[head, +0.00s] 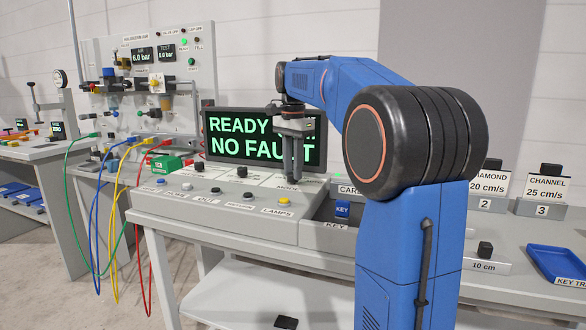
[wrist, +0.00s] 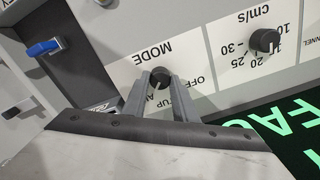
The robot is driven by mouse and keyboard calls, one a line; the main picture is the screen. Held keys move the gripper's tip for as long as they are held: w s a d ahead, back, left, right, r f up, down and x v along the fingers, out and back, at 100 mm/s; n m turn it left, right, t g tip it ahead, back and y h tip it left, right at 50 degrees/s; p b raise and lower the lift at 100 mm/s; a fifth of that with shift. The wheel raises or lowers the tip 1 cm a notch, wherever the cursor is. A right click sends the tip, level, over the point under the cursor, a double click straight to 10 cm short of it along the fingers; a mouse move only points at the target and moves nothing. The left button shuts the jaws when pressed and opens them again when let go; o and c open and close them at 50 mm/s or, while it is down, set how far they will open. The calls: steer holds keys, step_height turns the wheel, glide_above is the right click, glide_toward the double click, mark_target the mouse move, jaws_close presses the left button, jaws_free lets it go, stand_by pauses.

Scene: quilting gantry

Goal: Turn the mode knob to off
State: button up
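The mode knob (wrist: 160,77) is a small dark round knob on a white panel strip, with the printed word MODE beyond it and OFF, partly covered, to its right. A pale pointer mark shows on its near side, but the setting it points to is hidden. My gripper (wrist: 159,80) has one finger on either side of the knob. No clear gap shows, but I cannot tell whether the fingers touch it. In the head view my gripper (head: 291,178) points down at the panel just behind the MODE label, and its fingers hide the knob.
A dark speed knob (wrist: 264,40) sits nearby on the panel. The display (head: 265,137) stands close behind my gripper, reading NO FAULT. Small buttons line the console's front (head: 215,191). A blue key (head: 342,208) lies in a recess to the right.

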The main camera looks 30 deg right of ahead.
steer(key=shift+n, duration=0.4)
steer(key=n, duration=0.3)
steer(key=shift+n, duration=0.3)
steer(key=n, duration=0.4)
steer(key=shift+n, duration=0.3)
steer(key=n, duration=0.4)
steer(key=shift+n, duration=0.3)
steer(key=n, duration=0.4)
steer(key=shift+n, duration=0.3)
steer(key=o, duration=1)
